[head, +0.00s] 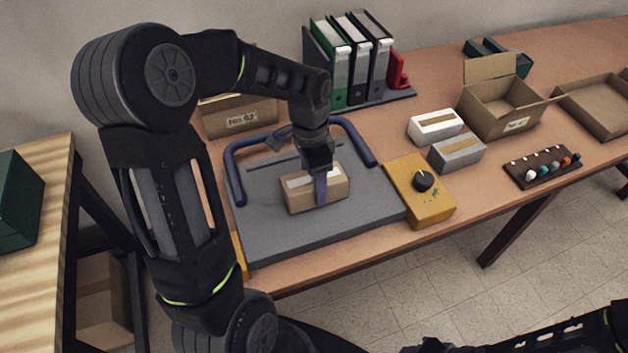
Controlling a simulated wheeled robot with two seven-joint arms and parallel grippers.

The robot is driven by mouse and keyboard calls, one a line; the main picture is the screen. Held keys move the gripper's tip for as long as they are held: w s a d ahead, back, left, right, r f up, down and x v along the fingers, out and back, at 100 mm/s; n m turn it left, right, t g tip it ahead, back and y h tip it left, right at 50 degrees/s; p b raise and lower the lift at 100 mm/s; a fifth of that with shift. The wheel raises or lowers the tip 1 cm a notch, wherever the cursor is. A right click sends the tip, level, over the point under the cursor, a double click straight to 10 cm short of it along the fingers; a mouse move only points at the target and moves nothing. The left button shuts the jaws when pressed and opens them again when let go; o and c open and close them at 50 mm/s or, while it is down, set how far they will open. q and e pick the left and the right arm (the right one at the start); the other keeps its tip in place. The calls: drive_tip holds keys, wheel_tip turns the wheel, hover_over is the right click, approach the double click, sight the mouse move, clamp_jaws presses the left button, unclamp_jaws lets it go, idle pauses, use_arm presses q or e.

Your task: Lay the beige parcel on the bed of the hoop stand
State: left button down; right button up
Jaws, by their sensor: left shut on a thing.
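The beige parcel (332,193), a small box with a pale label and a tape strip, is in the middle of the head view. My left gripper (319,183) comes down on it from above and is shut on it, with one finger showing against its front. The hoop stand has a flat grey bed (290,233) and a dark blue hoop (234,172) around its back and sides. The parcel is over the bed, inside the hoop's span. I cannot tell whether its underside touches the bed.
A yellow box with a black knob (432,203) stands at the bed's right edge. White (435,128) and grey (457,155) parcels lie farther right, near an open carton (497,110). Binders (350,65) stand behind. A cardboard box (238,120) is behind the hoop's left side.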

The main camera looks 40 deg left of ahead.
use_arm(q)
drive_tip(key=shift+c, duration=1.4)
unclamp_jaws()
drive_tip(key=r, duration=0.8)
drive_tip(key=shift+w+a+b, duration=0.25)
drive_tip(key=shift+a+b, duration=0.1)
drive_tip(key=shift+a, duration=0.05)
drive_tip(key=shift+f, duration=0.1)
